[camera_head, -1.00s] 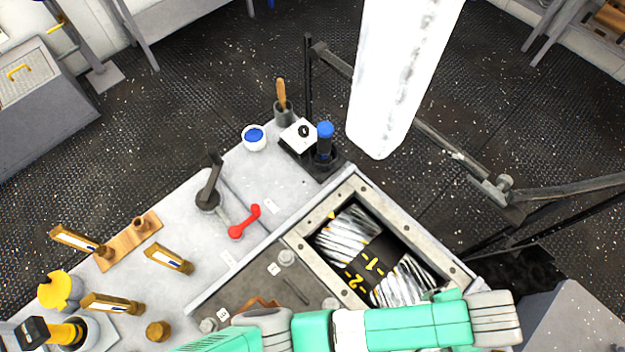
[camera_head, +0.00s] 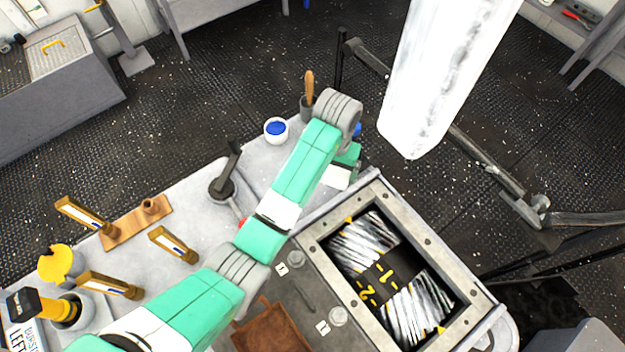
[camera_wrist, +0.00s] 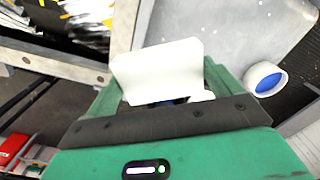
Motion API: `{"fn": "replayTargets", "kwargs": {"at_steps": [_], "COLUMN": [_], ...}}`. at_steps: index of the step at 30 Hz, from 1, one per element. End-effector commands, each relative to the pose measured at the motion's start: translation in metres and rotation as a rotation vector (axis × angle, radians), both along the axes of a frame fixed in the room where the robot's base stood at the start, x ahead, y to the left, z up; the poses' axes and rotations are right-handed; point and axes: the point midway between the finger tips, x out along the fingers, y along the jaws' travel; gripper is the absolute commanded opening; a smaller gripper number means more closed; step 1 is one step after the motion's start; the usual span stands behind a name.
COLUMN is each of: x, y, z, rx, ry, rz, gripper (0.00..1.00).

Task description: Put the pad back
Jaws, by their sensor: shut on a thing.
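A flat white piece, apparently the pad (camera_wrist: 157,68), shows between the fingers of my gripper (camera_wrist: 160,98) in the wrist view. My gripper is shut on it. In the head view, my gripper (camera_head: 347,163) points down at the far end of the bench, and the white piece (camera_head: 337,178) shows at its lower side. My arm hides most of the black stand and the blue-topped bottle (camera_head: 357,130) there. I cannot tell whether the white piece touches the bench or stand.
A white bowl with blue contents (camera_head: 276,131) and a brush cup (camera_head: 306,104) stand close by on the left. A dark lever (camera_head: 222,186) stands nearer. The framed opening with a striped drum (camera_head: 390,280) lies to the right. A white column (camera_head: 440,80) hangs beyond.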

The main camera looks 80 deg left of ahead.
Motion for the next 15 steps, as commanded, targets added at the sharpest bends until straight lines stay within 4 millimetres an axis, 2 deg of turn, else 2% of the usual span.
{"fn": "replayTargets", "kwargs": {"at_steps": [1,3,6,12,15], "x": [-0.019,-0.040,-0.061,-0.072,-0.072], "y": [0.015,0.030,0.044,0.050,0.049], "z": [-0.001,0.000,0.000,0.000,-0.016], "rx": [-0.001,-0.001,0.000,0.000,-0.003], "ry": [-0.001,-0.001,0.000,0.000,0.003], "rz": [0.065,0.140,0.212,0.250,0.249], "gripper": [0.65,0.65,0.65,0.65,0.65]}}
